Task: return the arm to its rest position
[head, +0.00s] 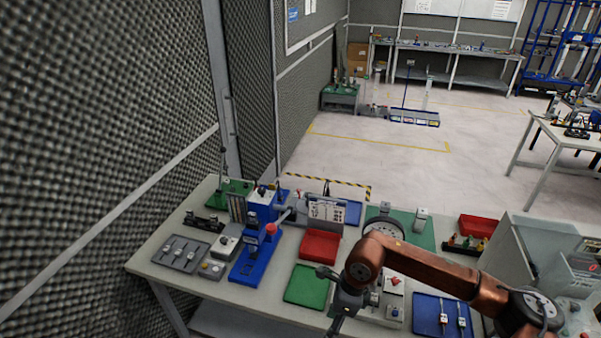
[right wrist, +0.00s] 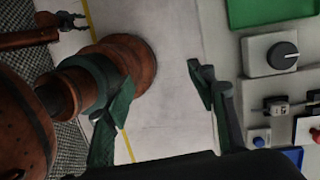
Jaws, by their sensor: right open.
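My right arm (head: 440,275), copper-coloured, comes in from the right in the head view and reaches over the front of the workbench. Its gripper (head: 331,298) is above the bench's front edge, beside the green tray. In the right wrist view the right gripper (right wrist: 160,100) shows dark green fingers spread apart with nothing between them. At the top left of that view is a copper arm end with a small dark gripper (right wrist: 68,20), apparently my left one; its fingers are too small to judge. No left arm shows in the head view.
The workbench (head: 152,259) carries a blue press (head: 250,265), a red tray (head: 320,246), a green tray (head: 305,287) and a blue tray (head: 428,314). A grey machine housing (head: 525,255) stands at the right. A foam wall (head: 100,110) rises at the left. Open floor lies beyond.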

